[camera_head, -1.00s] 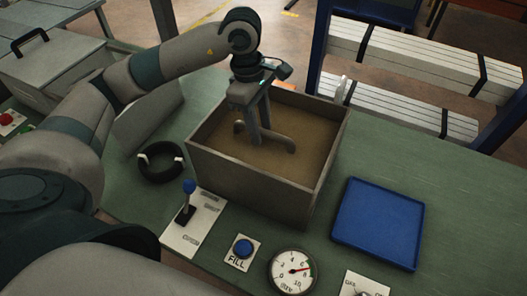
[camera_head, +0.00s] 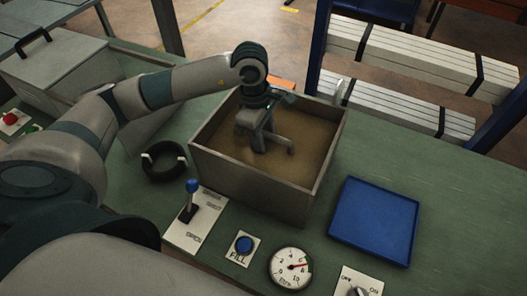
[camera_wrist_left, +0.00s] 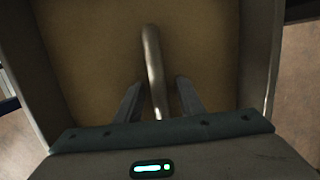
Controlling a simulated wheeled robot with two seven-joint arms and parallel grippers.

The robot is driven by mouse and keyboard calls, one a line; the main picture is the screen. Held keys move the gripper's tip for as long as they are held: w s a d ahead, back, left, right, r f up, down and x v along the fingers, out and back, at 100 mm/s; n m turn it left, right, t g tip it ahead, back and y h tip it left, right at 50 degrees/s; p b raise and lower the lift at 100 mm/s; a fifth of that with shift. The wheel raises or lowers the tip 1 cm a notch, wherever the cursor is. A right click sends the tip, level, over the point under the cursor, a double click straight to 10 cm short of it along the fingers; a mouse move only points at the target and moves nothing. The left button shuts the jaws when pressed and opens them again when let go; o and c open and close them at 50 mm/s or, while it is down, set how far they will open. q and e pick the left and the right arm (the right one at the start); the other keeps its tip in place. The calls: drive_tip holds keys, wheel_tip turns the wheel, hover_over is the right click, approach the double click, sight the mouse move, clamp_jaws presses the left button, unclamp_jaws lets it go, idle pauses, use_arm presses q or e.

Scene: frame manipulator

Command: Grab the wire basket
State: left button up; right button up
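A grey, bent bar like a handle (camera_head: 287,147) shows inside a grey open-topped box (camera_head: 250,184), above its brown inside. The wire basket itself cannot be made out; only this bar shows. My left gripper (camera_head: 259,146) reaches down into the box at the bar. In the left wrist view, the bar (camera_wrist_left: 154,65) runs between the two fingers of the left gripper (camera_wrist_left: 158,98). The fingers are apart, with a gap seen on each side of the bar. My right gripper is out of view.
A blue tray (camera_head: 375,222) lies right of the box. In front are a lever with a blue knob (camera_head: 192,187), a blue FILL button (camera_head: 244,245), a round gauge (camera_head: 290,267) and a switch panel (camera_head: 358,284). A black ring (camera_head: 164,161) lies left of the box.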

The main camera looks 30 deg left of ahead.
use_arm(q)
drive_tip(key=shift+c, duration=0.7)
clamp_jaws()
idle(0.9)
